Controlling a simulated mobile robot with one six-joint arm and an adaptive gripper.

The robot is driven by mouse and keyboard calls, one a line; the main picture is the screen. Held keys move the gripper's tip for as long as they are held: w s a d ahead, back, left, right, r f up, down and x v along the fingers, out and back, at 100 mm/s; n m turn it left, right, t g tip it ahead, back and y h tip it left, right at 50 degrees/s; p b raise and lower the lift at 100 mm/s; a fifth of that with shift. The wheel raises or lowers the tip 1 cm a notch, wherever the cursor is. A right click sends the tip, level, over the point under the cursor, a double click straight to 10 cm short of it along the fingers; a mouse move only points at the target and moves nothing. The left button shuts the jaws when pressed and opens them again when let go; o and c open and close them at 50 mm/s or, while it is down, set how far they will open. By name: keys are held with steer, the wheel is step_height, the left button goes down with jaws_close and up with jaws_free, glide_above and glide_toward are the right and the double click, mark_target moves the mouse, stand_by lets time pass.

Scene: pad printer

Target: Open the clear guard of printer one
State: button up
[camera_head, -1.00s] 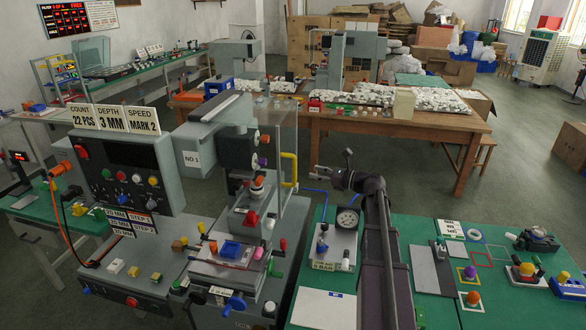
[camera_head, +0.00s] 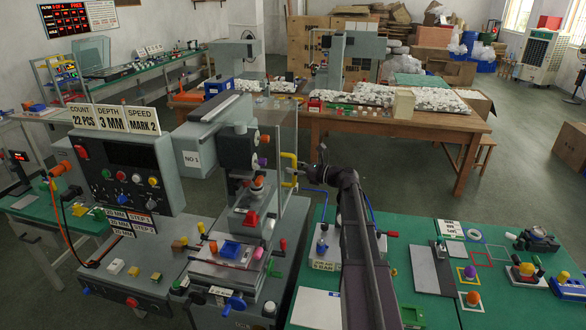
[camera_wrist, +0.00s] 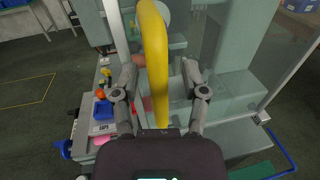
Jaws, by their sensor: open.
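Printer one (camera_head: 218,150) is a grey machine with a "NO 1" plate, left of centre in the head view. Its clear guard (camera_head: 281,122) stands upright along the machine's right side, with a yellow D-shaped handle (camera_head: 291,170) on it. In the wrist view the handle (camera_wrist: 154,60) runs upright between my two fingers, and the clear pane (camera_wrist: 285,65) shows to its right. My gripper (camera_head: 294,178) is at the handle in the head view; in the wrist view my gripper (camera_wrist: 160,75) is open, one finger on each side of the handle, with gaps visible.
A control box (camera_head: 117,165) stands left of the printer. A blue block (camera_head: 230,249) sits on the printer's front bed among coloured knobs. My arm passes over the green table (camera_head: 410,235), which holds a grey plate (camera_head: 431,270) and small fixtures. A wooden table stands behind.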

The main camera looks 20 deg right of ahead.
jaws_close()
steer(key=shift+a, duration=0.25)
steer(key=shift+d, duration=0.25)
steer(key=w+d, duration=0.7)
steer(key=w, duration=0.4)
steer(key=w+d, duration=0.7)
steer(key=w, duration=0.3)
steer(key=shift+w+d, duration=0.3)
steer(key=shift+w, duration=0.05)
jaws_free()
steer(key=shift+s, duration=0.1)
steer(key=v, duration=1.2)
